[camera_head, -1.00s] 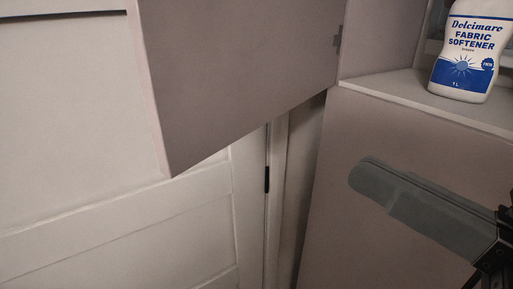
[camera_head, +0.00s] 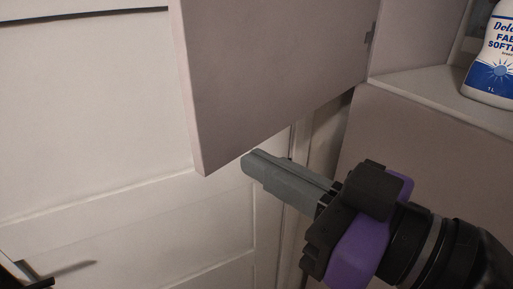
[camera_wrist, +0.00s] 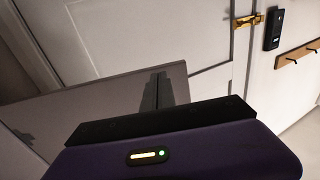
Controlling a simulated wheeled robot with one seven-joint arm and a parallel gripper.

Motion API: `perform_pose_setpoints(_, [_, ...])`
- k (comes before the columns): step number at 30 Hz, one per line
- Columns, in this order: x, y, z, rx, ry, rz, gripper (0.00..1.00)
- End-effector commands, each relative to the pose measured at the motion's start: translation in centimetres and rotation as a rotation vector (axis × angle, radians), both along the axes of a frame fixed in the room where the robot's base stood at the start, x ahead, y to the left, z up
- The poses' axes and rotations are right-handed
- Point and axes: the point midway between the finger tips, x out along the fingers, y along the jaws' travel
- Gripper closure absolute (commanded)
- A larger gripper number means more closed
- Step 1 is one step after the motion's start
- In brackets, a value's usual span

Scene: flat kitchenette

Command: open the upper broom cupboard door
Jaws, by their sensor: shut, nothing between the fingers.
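The upper broom cupboard door (camera_head: 270,75) is a grey-beige panel standing swung open, with a hinge at its right edge by the cupboard. It also shows as a grey panel in the wrist view (camera_wrist: 90,108). My gripper (camera_head: 250,160) is shut and empty, its grey fingers pointing left just below the door's lower edge in the head view. I cannot tell whether the fingers touch the door. In the wrist view the finger tips (camera_wrist: 158,82) show dark in front of the panel.
A fabric softener bottle (camera_head: 494,60) stands on the cupboard shelf (camera_head: 455,92) at upper right. The lower cupboard front (camera_head: 385,140) is closed below it. A white panelled room door (camera_head: 90,120) is at left. The wrist view shows a brass latch (camera_wrist: 248,20) and wall hooks (camera_wrist: 298,53).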

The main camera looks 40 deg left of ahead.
Motion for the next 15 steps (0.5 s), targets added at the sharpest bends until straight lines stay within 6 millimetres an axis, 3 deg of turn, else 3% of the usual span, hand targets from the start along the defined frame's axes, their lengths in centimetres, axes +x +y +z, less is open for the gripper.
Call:
perform_pose_setpoints(6, [0.1, 1.5, 0.0, 0.0, 0.001, -0.001, 1.0])
perform_pose_setpoints(15, [0.1, 1.6, 0.0, 0.0, 0.0, -0.001, 1.0])
